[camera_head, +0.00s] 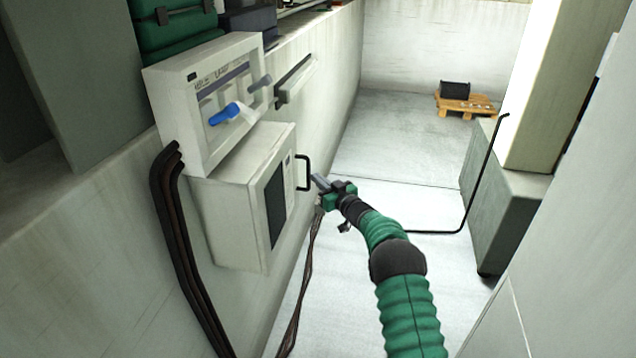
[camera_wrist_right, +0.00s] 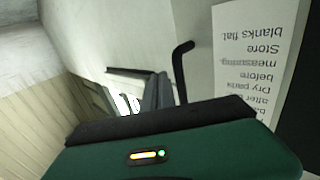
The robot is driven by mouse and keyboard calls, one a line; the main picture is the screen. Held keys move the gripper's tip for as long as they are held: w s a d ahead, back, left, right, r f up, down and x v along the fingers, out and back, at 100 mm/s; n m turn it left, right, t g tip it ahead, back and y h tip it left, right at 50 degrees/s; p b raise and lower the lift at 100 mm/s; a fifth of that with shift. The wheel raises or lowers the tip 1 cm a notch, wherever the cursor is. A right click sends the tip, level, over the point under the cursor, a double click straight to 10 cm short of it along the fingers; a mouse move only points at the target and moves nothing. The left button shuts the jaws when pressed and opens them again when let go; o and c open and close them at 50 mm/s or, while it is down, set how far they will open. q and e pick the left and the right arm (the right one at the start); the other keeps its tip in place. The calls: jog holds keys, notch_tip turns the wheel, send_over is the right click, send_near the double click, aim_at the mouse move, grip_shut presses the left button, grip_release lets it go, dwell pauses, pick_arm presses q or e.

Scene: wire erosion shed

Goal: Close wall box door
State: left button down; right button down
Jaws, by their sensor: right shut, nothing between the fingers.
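The light grey wall box (camera_head: 235,215) is mounted on the left wall in the head view. Its door (camera_head: 288,190) has a dark panel, a paper notice and a black bar handle (camera_head: 304,172). The door looks flush or nearly flush with the box; a small gap cannot be ruled out. My right gripper (camera_head: 321,183) is shut and empty, just right of the handle; I cannot tell whether it touches it. The right wrist view shows the handle (camera_wrist_right: 180,70) just beyond the fingers and the upside-down notice (camera_wrist_right: 250,60). My left gripper is not in view.
A control panel (camera_head: 215,100) with a blue knob sits above the box. Dark cables (camera_head: 180,240) run down the wall left of it. A thin black rail (camera_head: 470,200) and grey block (camera_head: 505,205) stand at right. A pallet (camera_head: 465,105) lies far back; the floor between is clear.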

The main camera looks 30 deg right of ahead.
jog(key=shift+a, duration=0.15)
jog(key=s+d, duration=0.1)
jog(key=s, duration=1.6)
jog(key=s+a+m+g+h+p, duration=0.1)
jog(key=s+a+g+p, duration=0.15)
jog(key=a, duration=0.35)
jog(key=s+a+m+g+h+p, duration=0.1)
jog(key=a+g+h+p, duration=0.15)
jog(key=a+g, duration=0.2)
jog(key=s+a+f+g+y+p, duration=0.1)
jog(key=s+a+g, duration=0.3)
jog(key=s+a, duration=0.4)
jog(key=s+a+f+n+g+y+p, duration=0.1)
jog(key=s+a+g, duration=0.3)
jog(key=s+a, duration=0.5)
jog(key=s+p, duration=0.1)
jog(key=s, duration=0.6)
jog(key=shift+a+f, duration=0.15)
jog(key=shift+f, duration=0.1)
jog(key=shift+s+d+y, duration=0.1)
jog(key=shift+d+y, duration=0.1)
jog(key=shift+y, duration=0.05)
